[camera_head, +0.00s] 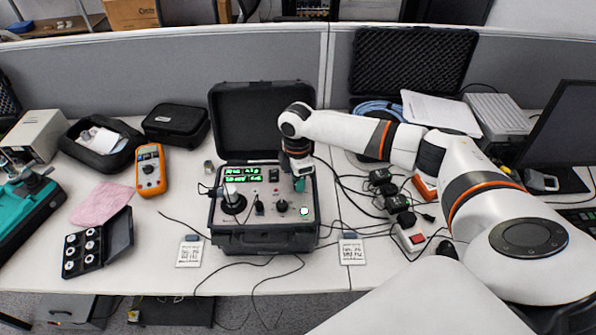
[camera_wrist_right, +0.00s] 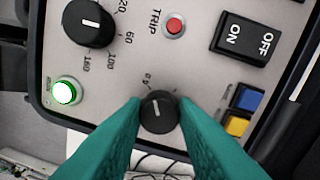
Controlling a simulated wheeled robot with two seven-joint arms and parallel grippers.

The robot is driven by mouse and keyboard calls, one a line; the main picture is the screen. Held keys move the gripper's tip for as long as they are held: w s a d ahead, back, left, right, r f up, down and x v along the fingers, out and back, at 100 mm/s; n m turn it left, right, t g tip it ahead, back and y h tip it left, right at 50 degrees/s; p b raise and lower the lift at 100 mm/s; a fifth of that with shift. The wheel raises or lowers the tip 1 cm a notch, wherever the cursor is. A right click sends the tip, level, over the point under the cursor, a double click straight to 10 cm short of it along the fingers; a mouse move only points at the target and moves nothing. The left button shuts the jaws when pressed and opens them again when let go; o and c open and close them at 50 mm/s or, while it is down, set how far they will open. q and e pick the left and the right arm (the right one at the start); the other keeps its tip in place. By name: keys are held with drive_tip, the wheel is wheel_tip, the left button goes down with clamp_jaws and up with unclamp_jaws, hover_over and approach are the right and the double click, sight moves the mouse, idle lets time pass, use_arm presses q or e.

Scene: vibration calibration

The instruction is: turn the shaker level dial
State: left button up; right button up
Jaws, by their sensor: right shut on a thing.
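The shaker unit is an open black case (camera_head: 265,240) with a grey control panel (camera_head: 262,196), standing mid-table. My right gripper (camera_head: 299,184) reaches down onto the right part of the panel from the right. In the right wrist view, its two teal fingers (camera_wrist_right: 158,118) are closed around a small black dial (camera_wrist_right: 159,108) with a white pointer line. The dial's label is not readable. A larger black dial (camera_wrist_right: 89,22) with a number scale sits apart from the fingers; it also shows in the head view (camera_head: 281,206). My left gripper is not in view.
An orange multimeter (camera_head: 151,170) lies left of the case. Cables and black adapters (camera_head: 396,203) lie right.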

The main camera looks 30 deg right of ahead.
drive_tip(key=m+p, duration=0.1)
drive_tip(key=m, duration=0.1)
drive_tip(key=m+p, duration=0.1)
drive_tip(key=p, duration=0.1)
drive_tip(key=m+p, duration=0.2)
drive_tip(key=shift+r+m, duration=0.25)
drive_tip(key=shift+m, duration=0.05)
drive_tip(key=shift+f+m+p, duration=0.2)
drive_tip(key=shift+m+p, duration=1.65)
drive_tip(key=shift+m, duration=0.25)
drive_tip(key=o, duration=1)
drive_tip(key=shift+d, duration=0.1)
drive_tip(key=shift+r, duration=0.1)
drive_tip(key=shift+w+d+r+b, duration=0.15)
drive_tip(key=shift+r+b, duration=0.65)
drive_tip(key=shift+r, duration=2.15)
drive_tip(key=shift+d+r+b, duration=0.1)
drive_tip(key=shift+r+b, duration=0.7)
drive_tip(key=shift+r, duration=2.15)
